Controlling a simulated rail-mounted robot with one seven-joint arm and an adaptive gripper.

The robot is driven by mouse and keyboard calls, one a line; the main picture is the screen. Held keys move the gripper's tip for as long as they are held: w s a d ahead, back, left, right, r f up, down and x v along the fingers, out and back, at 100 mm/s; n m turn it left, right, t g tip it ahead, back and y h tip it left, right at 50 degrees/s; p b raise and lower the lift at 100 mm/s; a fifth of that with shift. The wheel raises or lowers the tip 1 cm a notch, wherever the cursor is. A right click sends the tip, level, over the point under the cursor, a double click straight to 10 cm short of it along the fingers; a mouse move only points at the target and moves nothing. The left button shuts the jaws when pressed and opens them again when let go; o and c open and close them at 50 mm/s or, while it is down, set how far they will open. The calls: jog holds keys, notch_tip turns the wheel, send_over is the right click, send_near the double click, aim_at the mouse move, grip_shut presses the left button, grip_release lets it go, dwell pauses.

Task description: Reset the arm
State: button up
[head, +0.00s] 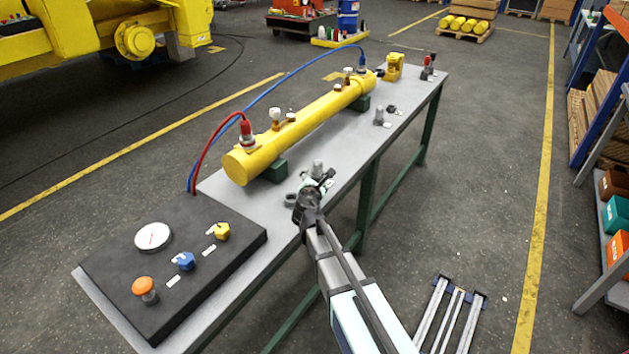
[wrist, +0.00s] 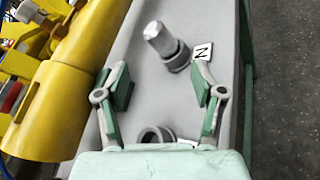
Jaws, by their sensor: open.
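My arm reaches in from the lower right in the head view. My gripper (head: 318,182) is above the near part of the grey workbench (head: 215,188), just right of the yellow cylinder (head: 305,122). In the wrist view my gripper (wrist: 162,90) shows two green-padded fingers spread apart with nothing between them. A silver metal pin in a dark collar (wrist: 168,48) stands on the bench beyond the fingertips, beside a white tag marked N (wrist: 203,49). A grey ring (wrist: 157,135) lies on the bench near the gripper's base and is partly hidden by it.
A black control panel (head: 180,225) with a gauge, an orange button and blue and yellow knobs fills the bench's near end. Red (head: 205,150) and blue (head: 275,80) hoses arch to the cylinder's fittings. Small parts (head: 379,117) stand farther along the bench.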

jog(key=shift+d+m, duration=0.1)
jog(key=shift+m, duration=0.2)
jog(key=shift+s+d+f+m, duration=0.15)
jog(key=shift+d+m, duration=0.1)
jog(key=shift+m, duration=0.25)
jog(key=s+d+f+m+g+h, duration=0.1)
jog(key=s+d+f+m+g, duration=0.3)
jog(key=s+f+m, duration=0.35)
jog(key=s+d+f+m+g, duration=0.3)
jog(key=s+f+m+g, duration=0.1)
jog(key=s+f, duration=0.55)
jog(key=s+d+f+m+g+h, duration=0.1)
jog(key=s+d+f+m+g, duration=0.4)
jog(key=s+f, duration=0.4)
jog(key=s+f+m+g+y, duration=0.1)
jog(key=s+f+m+g, duration=0.2)
jog(key=s, duration=0.9)
jog(key=s+d+f+m+g+y, duration=0.1)
jog(key=s+f, duration=0.5)
jog(key=s, duration=0.6)
jog(key=s+f+m+g+y, duration=0.2)
jog(key=s+f+m+g, duration=0.2)
jog(key=s, duration=0.8)
jog(key=shift+s+d+f+m+g, duration=0.35)
jog(key=shift+f+m, duration=0.2)
jog(key=shift+f, duration=0.3)
